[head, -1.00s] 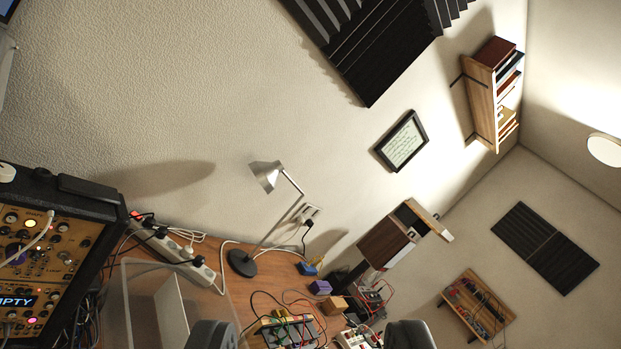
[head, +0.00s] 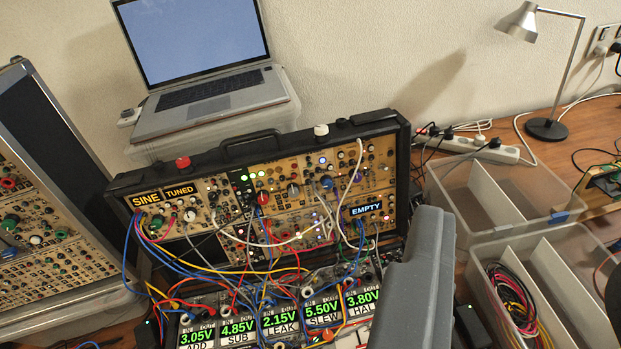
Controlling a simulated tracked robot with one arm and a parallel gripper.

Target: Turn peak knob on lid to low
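A black synth case (head: 233,171) with gold module panels stands in the middle, tilted in the picture. A red knob (head: 182,162) and a white knob (head: 321,130) sit on its top edge, either side of the handle (head: 250,143). No label saying peak or low is readable, so I cannot tell which knob is the peak knob or where it points.
A laptop (head: 205,75) stands on a clear box behind the case. Patch cables (head: 270,270) hang across the panels and the display modules (head: 280,322). Another case (head: 50,200) stands left. Clear bins (head: 500,235) and a lamp (head: 545,128) are right.

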